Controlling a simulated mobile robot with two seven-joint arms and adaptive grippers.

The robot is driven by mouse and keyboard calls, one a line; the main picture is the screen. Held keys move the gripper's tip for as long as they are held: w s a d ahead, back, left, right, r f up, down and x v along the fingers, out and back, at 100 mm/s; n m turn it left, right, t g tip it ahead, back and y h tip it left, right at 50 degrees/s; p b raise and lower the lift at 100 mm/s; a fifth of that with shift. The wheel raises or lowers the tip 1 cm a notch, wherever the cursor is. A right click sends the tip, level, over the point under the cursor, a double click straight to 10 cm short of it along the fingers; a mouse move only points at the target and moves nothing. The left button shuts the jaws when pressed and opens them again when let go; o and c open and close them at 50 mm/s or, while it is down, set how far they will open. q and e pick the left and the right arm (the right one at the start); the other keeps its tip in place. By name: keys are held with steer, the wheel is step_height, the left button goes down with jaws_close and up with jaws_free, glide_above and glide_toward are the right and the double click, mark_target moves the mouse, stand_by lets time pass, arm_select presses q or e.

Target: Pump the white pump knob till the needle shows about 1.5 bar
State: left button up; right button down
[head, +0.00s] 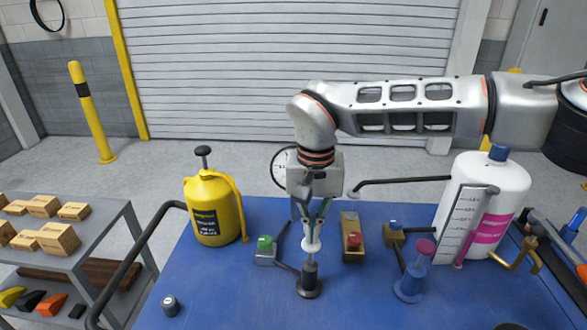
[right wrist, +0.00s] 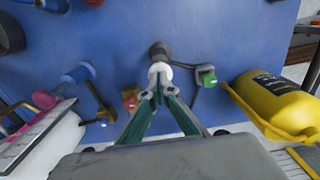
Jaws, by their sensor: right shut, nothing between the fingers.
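The white pump knob (head: 312,244) tops a dark pump (head: 309,276) on the blue table. It also shows in the right wrist view (right wrist: 160,68). My right gripper (head: 307,218) is shut and empty, pointing down over the knob. Its fingertips (right wrist: 158,88) are at the knob's top; I cannot tell if they touch. A round white dial (head: 282,165) with a dark rim stands behind my right wrist. Most of the dial is hidden, and its needle cannot be read. My left gripper is not in view.
Green-topped (head: 265,243) and red-topped (head: 353,240) valves flank the pump. A yellow sprayer (head: 211,208) stands left. A white tank (head: 509,185), a graduated plate (head: 462,220) and a blue fixture with a magenta knob (head: 413,274) stand right. The table's front left (head: 225,295) is mostly clear.

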mark_target(311, 247)
steer(key=shift+f, duration=0.1)
steer(key=shift+f+b, duration=0.9)
steer(key=shift+f, duration=1.4)
steer(key=shift+r+p, duration=1.15)
steer(key=shift+r, duration=1.2)
